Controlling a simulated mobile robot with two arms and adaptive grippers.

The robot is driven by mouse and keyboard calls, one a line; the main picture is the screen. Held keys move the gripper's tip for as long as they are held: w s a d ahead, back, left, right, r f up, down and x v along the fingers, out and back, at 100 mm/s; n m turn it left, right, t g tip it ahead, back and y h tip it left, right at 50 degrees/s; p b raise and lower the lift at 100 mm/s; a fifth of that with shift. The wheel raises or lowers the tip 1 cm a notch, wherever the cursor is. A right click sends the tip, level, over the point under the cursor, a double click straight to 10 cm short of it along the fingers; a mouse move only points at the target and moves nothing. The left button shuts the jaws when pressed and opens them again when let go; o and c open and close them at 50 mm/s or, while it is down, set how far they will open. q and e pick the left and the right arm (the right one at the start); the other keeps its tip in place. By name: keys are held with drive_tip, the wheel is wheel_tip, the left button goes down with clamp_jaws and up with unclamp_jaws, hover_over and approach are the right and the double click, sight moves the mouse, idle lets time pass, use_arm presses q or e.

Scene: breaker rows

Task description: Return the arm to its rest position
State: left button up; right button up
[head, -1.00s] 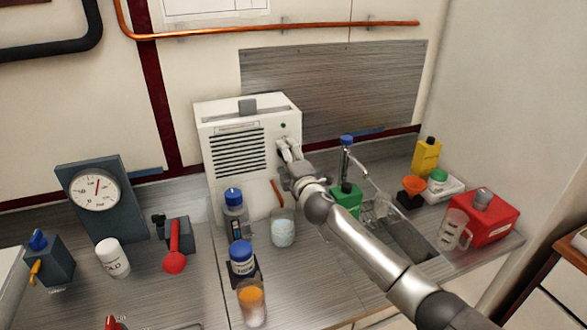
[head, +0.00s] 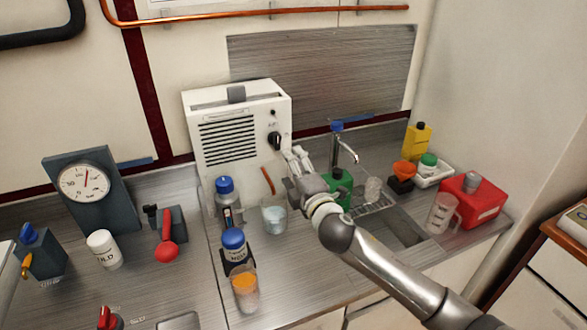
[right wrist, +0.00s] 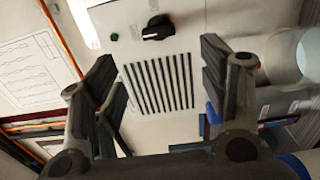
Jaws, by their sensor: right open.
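My right gripper (head: 295,160) is open and empty in front of the right side of the white vented machine (head: 235,110). A gap separates its fingers from the black knob (head: 275,141) on the machine's front. In the right wrist view the open fingers (right wrist: 155,90) frame the machine's vent slats, with the knob (right wrist: 157,28) above them. The right arm comes in from the lower right, over the counter's front edge. My left gripper is not in the head view.
A glass beaker (head: 273,215), blue-capped bottles (head: 226,205) and a green bottle (head: 338,188) stand close to the right gripper. The sink (head: 400,230), a clear jug (head: 443,213) and a red container (head: 472,201) lie right of the arm. A gauge (head: 84,184) stands left.

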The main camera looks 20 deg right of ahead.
idle(0.4)
drive_tip(key=s+f+m+g, duration=0.3)
drive_tip(key=s+f, duration=0.3)
drive_tip(key=s, duration=0.3)
drive_tip(key=s+a+f+m+g+h, duration=0.1)
drive_tip(key=s+f+m+g, duration=0.3)
drive_tip(key=s, duration=0.5)
drive_tip(key=s+f+m+g, duration=0.3)
drive_tip(key=s+f+m, duration=0.3)
drive_tip(key=s+f, duration=0.3)
drive_tip(key=shift+s+a+f+g, duration=0.1)
drive_tip(key=shift+s+f+g, duration=0.05)
drive_tip(key=shift+f, duration=0.25)
drive_tip(key=shift+s+a+f+g, duration=0.1)
drive_tip(key=shift+f+g, duration=0.05)
drive_tip(key=shift+f, duration=0.2)
drive_tip(key=s+f+m+g, duration=0.2)
drive_tip(key=s+m+g, duration=0.15)
drive_tip(key=s, duration=0.85)
wheel_tip(320, 180, down, 28)
drive_tip(key=s+g, duration=0.2)
drive_tip(key=s, duration=0.1)
drive_tip(key=s+d+f, duration=0.2)
drive_tip(key=s+f, duration=1.2)
drive_tip(key=s, duration=0.1)
drive_tip(key=shift+s+f+g, duration=0.3)
drive_tip(key=shift+s+g, duration=0.05)
drive_tip(key=shift+g, duration=0.1)
